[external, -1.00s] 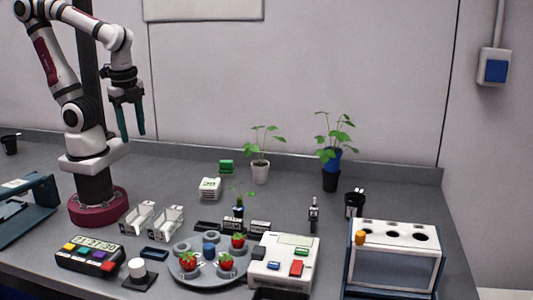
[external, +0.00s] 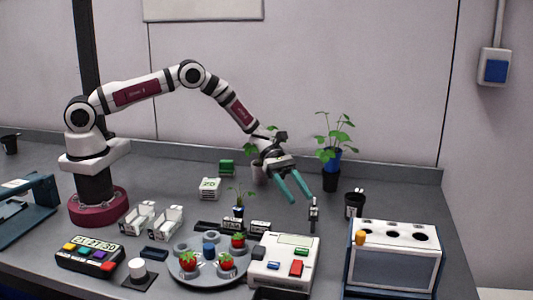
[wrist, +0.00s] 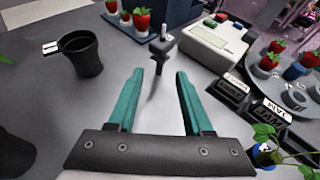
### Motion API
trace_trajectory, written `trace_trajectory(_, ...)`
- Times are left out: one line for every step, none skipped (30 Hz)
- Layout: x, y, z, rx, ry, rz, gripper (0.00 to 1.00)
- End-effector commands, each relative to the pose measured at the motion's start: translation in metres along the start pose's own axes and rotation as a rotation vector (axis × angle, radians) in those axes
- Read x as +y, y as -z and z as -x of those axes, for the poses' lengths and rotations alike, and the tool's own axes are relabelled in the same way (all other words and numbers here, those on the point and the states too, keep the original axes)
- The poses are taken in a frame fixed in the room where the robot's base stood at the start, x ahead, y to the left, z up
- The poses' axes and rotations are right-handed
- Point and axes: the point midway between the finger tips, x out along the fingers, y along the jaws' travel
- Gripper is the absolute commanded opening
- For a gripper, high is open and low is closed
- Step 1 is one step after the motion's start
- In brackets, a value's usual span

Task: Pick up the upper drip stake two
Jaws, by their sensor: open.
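My gripper (external: 297,198) is open and empty, its teal fingers pointing down and right above the table. In the wrist view my gripper (wrist: 160,73) has a gap between its fingertips. A small dark upright piece (external: 314,213) stands just right of the fingertips; in the wrist view this dark piece (wrist: 161,47) lies ahead of the gap, apart from both fingers. A black cup (external: 354,206) holds thin pieces with white ends (external: 358,191). The black cup (wrist: 82,55) is left of the fingers in the wrist view. I cannot tell which piece is upper drip stake two.
A white box (external: 284,262) with coloured buttons is in front of the dark piece. A round grey tray (external: 208,270) with strawberries is left of it. A white-topped rack (external: 393,232) stands at right. Table around the dark piece is partly clear.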

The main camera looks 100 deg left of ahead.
Motion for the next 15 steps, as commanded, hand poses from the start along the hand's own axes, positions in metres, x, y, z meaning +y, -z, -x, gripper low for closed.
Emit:
trace_trajectory(-0.001,0.000,-0.013,0.000,0.002,0.000,0.51)
trace_trajectory(-0.001,0.000,-0.019,0.000,0.003,0.000,0.51)
trace_trajectory(-0.001,0.000,-0.026,0.001,0.002,-0.001,0.51)
trace_trajectory(-0.001,0.000,-0.031,0.001,0.002,0.000,0.51)
trace_trajectory(-0.001,0.000,-0.034,0.001,0.002,-0.001,0.51)
trace_trajectory(-0.001,0.000,-0.038,0.001,0.002,-0.002,0.51)
trace_trajectory(-0.001,0.000,-0.042,0.001,0.002,-0.002,0.51)
trace_trajectory(-0.001,0.000,-0.047,0.001,0.003,-0.002,0.51)
trace_trajectory(-0.001,0.000,-0.056,0.001,0.003,-0.002,0.51)
trace_trajectory(-0.002,0.000,-0.062,0.001,0.003,-0.002,0.51)
trace_trajectory(-0.002,0.000,-0.069,0.001,0.004,-0.002,0.51)
trace_trajectory(-0.001,0.000,-0.076,0.002,0.003,-0.003,0.51)
trace_trajectory(-0.001,0.000,-0.081,0.002,0.003,-0.003,0.51)
trace_trajectory(-0.002,0.000,-0.085,0.002,0.003,-0.004,0.51)
trace_trajectory(-0.002,0.000,-0.089,0.002,0.003,-0.003,0.51)
